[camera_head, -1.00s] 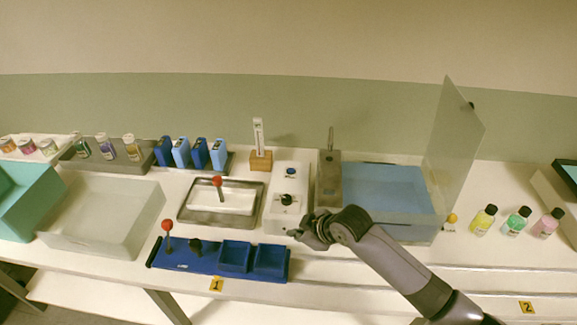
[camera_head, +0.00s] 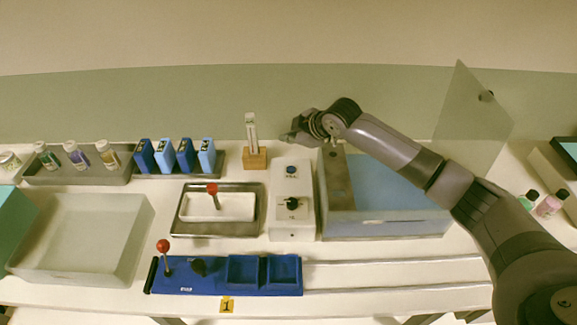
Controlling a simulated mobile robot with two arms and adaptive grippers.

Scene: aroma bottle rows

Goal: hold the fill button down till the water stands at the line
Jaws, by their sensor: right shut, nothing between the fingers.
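A white control box (camera_head: 284,225) stands mid-table, with a blue button (camera_head: 291,170) on top near its back and a black knob (camera_head: 292,203) in front of it. To its right is a clear-walled tank (camera_head: 390,227) with a flat light-blue area inside; I cannot make out a water line or tell the level. A grey block (camera_head: 338,185) stands at the tank's left end. My right gripper (camera_head: 286,137) is shut and empty, raised over the back end of the box. In the picture it shows just above the blue button, apart from it. My left gripper is out of view.
A clear upright panel (camera_head: 470,120) stands behind the tank at right. A wooden block with a white gauge (camera_head: 252,128) is close left of my gripper. A metal tray (camera_head: 180,228), a blue rack (camera_head: 215,290) and a frosted bin (camera_head: 75,245) lie left.

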